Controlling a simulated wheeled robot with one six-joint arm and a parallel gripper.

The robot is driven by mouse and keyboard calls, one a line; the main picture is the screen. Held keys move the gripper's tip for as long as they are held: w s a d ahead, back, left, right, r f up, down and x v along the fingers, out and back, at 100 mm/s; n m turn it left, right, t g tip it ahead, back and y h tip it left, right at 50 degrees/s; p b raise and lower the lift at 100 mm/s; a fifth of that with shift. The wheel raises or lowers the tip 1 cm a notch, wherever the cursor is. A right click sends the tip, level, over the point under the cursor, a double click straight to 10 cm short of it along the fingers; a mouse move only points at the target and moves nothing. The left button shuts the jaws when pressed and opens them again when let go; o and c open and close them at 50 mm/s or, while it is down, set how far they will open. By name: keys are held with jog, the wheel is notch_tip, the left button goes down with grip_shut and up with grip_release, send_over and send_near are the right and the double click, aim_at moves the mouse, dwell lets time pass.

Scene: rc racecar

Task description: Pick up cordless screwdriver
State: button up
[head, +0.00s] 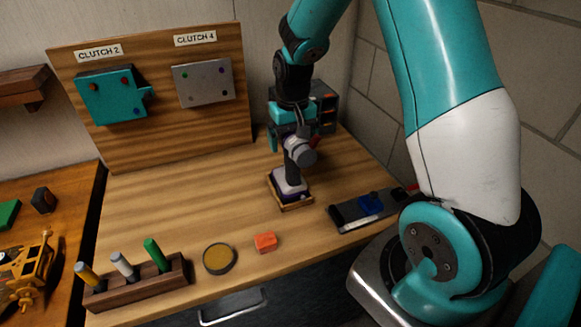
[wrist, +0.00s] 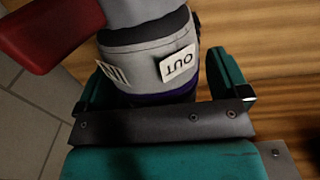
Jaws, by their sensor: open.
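The cordless screwdriver (head: 293,165) stands upright on a small wooden-edged base (head: 297,207) on the workbench. It has a dark handle, a grey round part near the top and a pale lower end. In the wrist view, its grey body (wrist: 135,58) carries white IN and OUT labels and a dark purple band, with a red part at upper left. My gripper (head: 289,137) is at the screwdriver's upper part. In the wrist view my gripper (wrist: 160,88) is open, with one teal finger on each side of the body. Whether either finger touches it is unclear.
A dark tray (head: 350,216) with a blue part lies right of the base. An orange block (head: 265,242), a round dish (head: 219,259) and a wooden rack (head: 140,285) line the front edge. A clutch board (head: 150,130) stands behind. The bench middle is clear.

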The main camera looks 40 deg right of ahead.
jog(key=shift+f, duration=0.2)
dwell(0.3)
jog(key=c, duration=1.4)
jog(key=shift+o, duration=0.2)
jog(key=shift+r, duration=0.1)
jog(key=shift+w+r, duration=0.1)
jog(key=shift+r, duration=0.65)
notch_tip(320, 180, up, 24)
jog(key=p, duration=0.1)
jog(key=shift+f, duration=0.25)
